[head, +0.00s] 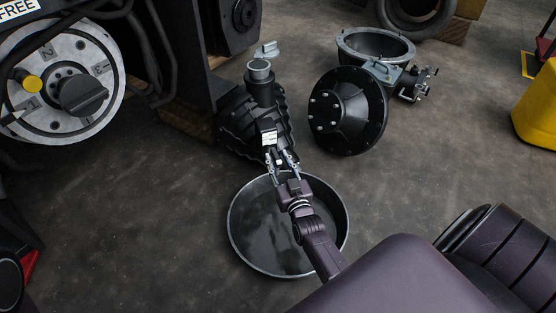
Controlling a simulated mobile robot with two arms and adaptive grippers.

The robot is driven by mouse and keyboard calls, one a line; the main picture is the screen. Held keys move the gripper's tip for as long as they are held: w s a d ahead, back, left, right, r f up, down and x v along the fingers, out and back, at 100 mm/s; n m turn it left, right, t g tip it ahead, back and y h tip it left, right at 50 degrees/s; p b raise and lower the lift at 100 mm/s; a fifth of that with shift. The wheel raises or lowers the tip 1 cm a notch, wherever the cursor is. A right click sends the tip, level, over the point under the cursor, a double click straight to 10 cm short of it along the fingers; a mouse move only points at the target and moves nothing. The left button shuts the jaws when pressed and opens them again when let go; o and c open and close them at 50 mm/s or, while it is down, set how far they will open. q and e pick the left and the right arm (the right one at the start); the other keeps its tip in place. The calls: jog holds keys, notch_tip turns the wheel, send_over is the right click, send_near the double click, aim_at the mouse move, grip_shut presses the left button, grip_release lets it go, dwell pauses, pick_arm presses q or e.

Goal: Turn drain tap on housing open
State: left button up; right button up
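The black ribbed housing (236,118) stands on the floor in the middle of the head view, with a round grey-topped neck. A small pale block (268,137) shows low on its front; it may be the drain tap, but I cannot tell its turn position. My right gripper (279,154) is just in front of and below the pale block. Its two fingers look apart, with nothing clearly between them. I cannot tell whether they touch the block. My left gripper is not in view.
A round black drain pan (236,244) lies on the floor under my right gripper. A black flanged cone (350,105) and an open grey casing (350,48) stand to the right. The forklift body with a pale round plate (52,48) is at left. A yellow object (538,110) is at far right.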

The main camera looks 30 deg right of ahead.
aim_at(278, 159)
notch_tip(278, 159, up, 10)
dwell(0.6)
dwell(0.4)
